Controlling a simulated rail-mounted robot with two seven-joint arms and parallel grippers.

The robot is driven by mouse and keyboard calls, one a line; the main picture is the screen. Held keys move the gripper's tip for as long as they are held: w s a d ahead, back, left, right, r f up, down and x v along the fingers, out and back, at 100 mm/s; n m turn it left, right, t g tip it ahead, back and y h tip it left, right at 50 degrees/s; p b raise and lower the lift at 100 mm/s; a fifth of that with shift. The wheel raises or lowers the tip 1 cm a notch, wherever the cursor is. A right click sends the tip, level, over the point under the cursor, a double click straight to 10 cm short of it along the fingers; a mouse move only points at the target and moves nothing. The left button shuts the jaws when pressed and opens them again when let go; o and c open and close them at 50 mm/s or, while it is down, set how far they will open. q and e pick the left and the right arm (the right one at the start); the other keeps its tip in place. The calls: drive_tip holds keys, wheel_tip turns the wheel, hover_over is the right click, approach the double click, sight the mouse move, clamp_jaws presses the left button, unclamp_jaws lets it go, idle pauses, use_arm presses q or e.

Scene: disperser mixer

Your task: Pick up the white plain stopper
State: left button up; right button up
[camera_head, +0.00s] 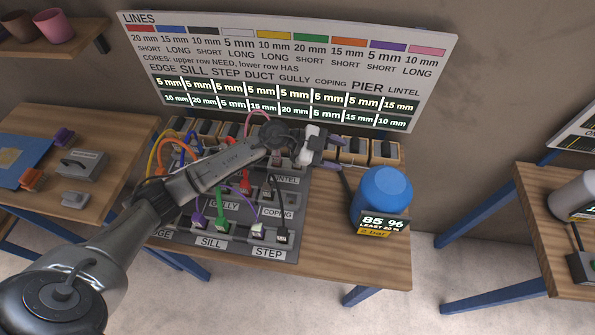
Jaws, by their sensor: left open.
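A small white piece (258,229) sits on the grey panel (205,243), in the front row just above the STEP label. It may be the white plain stopper, but it is too small to tell its shape. My left arm comes in from the left across the panel, and my left gripper (328,151) is over the back right of the panel, beside the row of wooden boxes. It is open, with nothing visible between its fingers. It is well behind and right of the white piece. The arm hides part of the panel's left and middle. My right gripper is not in view.
Green, purple, red and black plugs with cords stand on the panel, the green one (222,223) left of the white piece. A blue tank (381,196) stands right of the panel. A sign board (290,65) rises behind. The table's front right is bare.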

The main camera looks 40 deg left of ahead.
use_arm(q)
drive_tip(key=a+f+n+g+y+b, duration=0.2)
drive_tip(key=a+f+g+y, duration=0.15)
drive_tip(key=a, duration=0.55)
drive_tip(key=a+f+n+g+y+b, duration=0.25)
drive_tip(key=a+y, duration=0.25)
drive_tip(key=a, duration=0.5)
drive_tip(key=shift+t, duration=0.3)
drive_tip(key=x, duration=0.7)
drive_tip(key=shift+w+d+f, duration=0.1)
drive_tip(key=shift+w+f, duration=0.2)
drive_tip(key=shift+w, duration=0.05)
drive_tip(key=shift+d+b+x, duration=0.2)
drive_tip(key=shift+b+x, duration=0.4)
drive_tip(key=shift+x, duration=2.3)
drive_tip(key=shift+s+r, duration=0.1)
drive_tip(key=shift+s, duration=0.1)
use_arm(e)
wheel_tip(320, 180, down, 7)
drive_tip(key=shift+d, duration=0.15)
use_arm(q)
drive_tip(key=shift+c, duration=0.3)
drive_tip(key=c, duration=0.9)
drive_tip(key=shift+c, duration=0.2)
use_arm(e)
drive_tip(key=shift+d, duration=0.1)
use_arm(q)
drive_tip(key=shift+r, duration=0.15)
